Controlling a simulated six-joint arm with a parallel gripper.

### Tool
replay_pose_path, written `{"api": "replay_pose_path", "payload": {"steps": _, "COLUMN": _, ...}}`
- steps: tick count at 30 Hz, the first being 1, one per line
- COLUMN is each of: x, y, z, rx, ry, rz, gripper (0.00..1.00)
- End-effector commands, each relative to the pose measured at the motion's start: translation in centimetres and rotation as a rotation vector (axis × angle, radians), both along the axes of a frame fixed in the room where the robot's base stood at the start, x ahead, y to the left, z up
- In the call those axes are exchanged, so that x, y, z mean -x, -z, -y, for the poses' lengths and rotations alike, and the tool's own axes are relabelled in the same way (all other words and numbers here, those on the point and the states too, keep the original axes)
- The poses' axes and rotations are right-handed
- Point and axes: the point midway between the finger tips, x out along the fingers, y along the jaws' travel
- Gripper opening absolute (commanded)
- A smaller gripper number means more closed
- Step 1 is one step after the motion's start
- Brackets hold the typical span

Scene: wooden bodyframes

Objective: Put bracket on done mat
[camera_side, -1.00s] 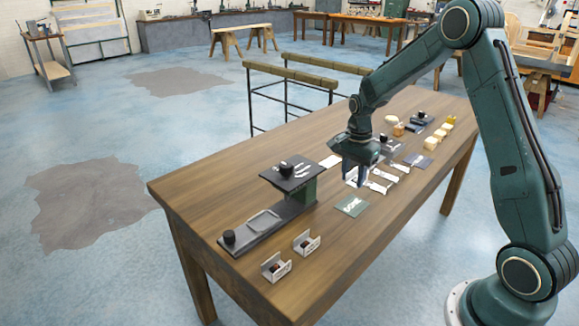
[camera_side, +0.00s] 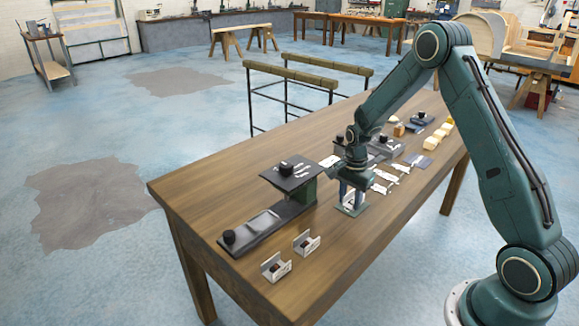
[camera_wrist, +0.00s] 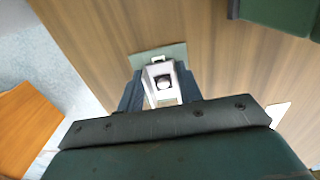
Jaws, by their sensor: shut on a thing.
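My gripper (camera_side: 351,195) is low over the green done mat (camera_side: 352,212), its fingers pointing down. In the wrist view the gripper (camera_wrist: 161,88) is shut on a pale bracket (camera_wrist: 151,76) with a dark round part in its middle. The bracket is over the near part of the mat (camera_wrist: 138,57), whose far edge shows past it. I cannot tell whether the bracket touches the mat. Two more pale brackets (camera_side: 276,267) and (camera_side: 307,243) stand on the table's front left.
A dark fixture (camera_side: 254,231) with a raised plate (camera_side: 290,178) and black knobs stands left of the gripper. Pale strips (camera_side: 382,184) and small blocks (camera_side: 433,141) lie along the table to the right. The wooden table (camera_side: 225,190) is bare behind the fixture.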

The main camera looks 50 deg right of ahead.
Motion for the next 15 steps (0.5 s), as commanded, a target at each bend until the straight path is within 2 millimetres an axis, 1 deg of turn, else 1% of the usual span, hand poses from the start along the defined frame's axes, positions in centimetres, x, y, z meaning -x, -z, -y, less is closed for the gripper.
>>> {"api": "replay_pose_path", "payload": {"steps": 13, "x": 0.0, "y": 0.4, "z": 0.0, "rx": 0.0, "ry": 0.0, "rz": 0.0, "gripper": 0.09}}
{"api": "replay_pose_path", "payload": {"steps": 14, "x": 0.0, "y": 0.39, "z": 0.0, "rx": 0.0, "ry": 0.0, "rz": 0.0, "gripper": 0.39}}
{"api": "replay_pose_path", "payload": {"steps": 15, "x": 0.0, "y": 0.38, "z": 0.0, "rx": 0.0, "ry": 0.0, "rz": 0.0, "gripper": 0.47}}
